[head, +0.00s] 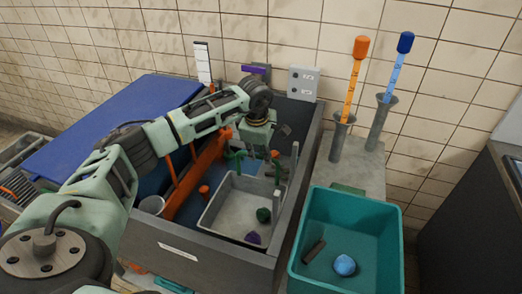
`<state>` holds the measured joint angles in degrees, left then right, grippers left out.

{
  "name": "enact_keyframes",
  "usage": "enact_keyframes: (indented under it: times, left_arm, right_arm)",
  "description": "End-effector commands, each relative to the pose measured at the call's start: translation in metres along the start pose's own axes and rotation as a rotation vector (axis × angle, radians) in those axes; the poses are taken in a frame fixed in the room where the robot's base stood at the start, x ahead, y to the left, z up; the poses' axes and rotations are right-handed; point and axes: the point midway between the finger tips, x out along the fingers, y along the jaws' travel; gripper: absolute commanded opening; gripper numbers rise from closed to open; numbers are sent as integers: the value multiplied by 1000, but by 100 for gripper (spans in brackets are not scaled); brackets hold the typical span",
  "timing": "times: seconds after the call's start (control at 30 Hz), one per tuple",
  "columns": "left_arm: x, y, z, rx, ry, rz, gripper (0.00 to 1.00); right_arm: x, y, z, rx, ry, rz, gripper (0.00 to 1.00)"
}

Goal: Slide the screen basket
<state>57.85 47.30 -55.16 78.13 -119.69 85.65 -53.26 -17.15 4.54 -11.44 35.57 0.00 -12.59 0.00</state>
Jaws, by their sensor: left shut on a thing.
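The screen basket appears to be the grey open box (217,209) inside a dark grey tank (180,233). A dark green lump (263,215) and a purple lump (253,237) lie in it. My left gripper (257,154) reaches over the tank from the left and points down at the basket's far side. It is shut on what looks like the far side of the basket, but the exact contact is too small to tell. My right gripper is not in view.
A blue cover (120,115) lies left of the tank. A teal bin (346,222) at right holds a blue lump (344,265) and a dark bar (314,251). Orange (355,80) and blue (396,72) handled tools stand in grey holders. A tiled wall closes the back.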

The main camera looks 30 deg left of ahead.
Motion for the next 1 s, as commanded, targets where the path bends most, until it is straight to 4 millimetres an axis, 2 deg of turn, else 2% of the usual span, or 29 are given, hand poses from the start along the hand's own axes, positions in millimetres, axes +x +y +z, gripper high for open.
enact_keyframes:
  times: [0.03,0.1,0.3,0.4,0.83,0.87,1.0]
  left_arm:
    - [25,-7,0,-1,1,-7,0]
    - [41,-10,0,-1,0,-6,0]
    - [83,-18,0,0,0,-5,0]
    - [95,-21,0,0,1,-6,0]
    - [101,-23,0,0,1,-8,0]
    - [101,-23,0,0,1,-8,14]
    - [101,-23,0,0,1,-7,26]
  right_arm:
    - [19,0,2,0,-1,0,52]
    - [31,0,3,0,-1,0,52]
    - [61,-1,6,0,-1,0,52]
    - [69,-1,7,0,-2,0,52]
    - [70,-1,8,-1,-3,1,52]
    - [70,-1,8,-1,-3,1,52]
    - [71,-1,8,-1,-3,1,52]
